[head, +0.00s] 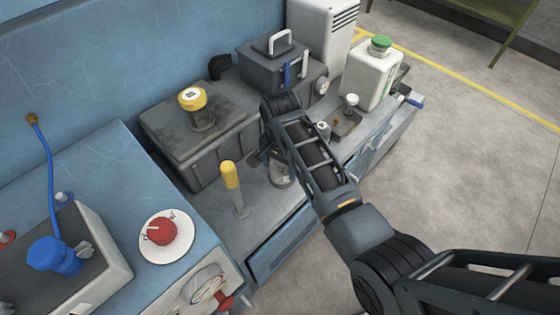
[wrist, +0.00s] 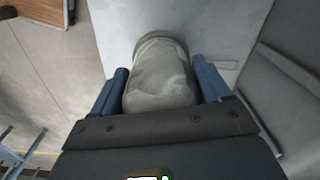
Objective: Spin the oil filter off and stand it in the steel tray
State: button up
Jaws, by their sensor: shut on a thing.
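A grey, rounded can, seemingly the oil filter (wrist: 160,80), sits between the two blue fingers of my gripper (wrist: 162,90) in the wrist view. The fingers are shut on its sides. Its far end has a darker ring against a pale surface; I cannot tell whether it is joined to that surface. In the head view my gripper (head: 272,160) is low beside the dark engine box (head: 190,150), largely hidden by my arm, and a grey piece of the can (head: 281,174) shows below it. A small dark tray (head: 346,124) lies to the right; I cannot tell if it is the steel tray.
A yellow-handled tool (head: 231,178) stands left of my gripper. A white jug with a green cap (head: 371,75) and a grey box with a handle (head: 282,70) stand behind. A red knob (head: 161,231) and blue valve (head: 52,254) are at lower left. Open floor lies right.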

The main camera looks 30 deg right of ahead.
jog(key=shift+s+n+p, duration=0.15)
jog(key=shift+n+p, duration=0.15)
jog(key=shift+n, duration=1)
jog(key=shift+d+r+n+p, duration=0.15)
jog(key=shift+n+p, duration=0.5)
jog(key=shift+n, duration=0.45)
jog(key=shift+s+f+n, duration=0.1)
jog(key=shift+f+n, duration=0.15)
jog(key=shift+n, duration=1.25)
jog(key=n, duration=0.3)
jog(key=shift+s+d+n, duration=0.1)
jog(key=shift+d+n, duration=0.1)
jog(key=shift+n, duration=0.2)
jog(key=shift+f+n, duration=0.1)
jog(key=shift+n, duration=0.6)
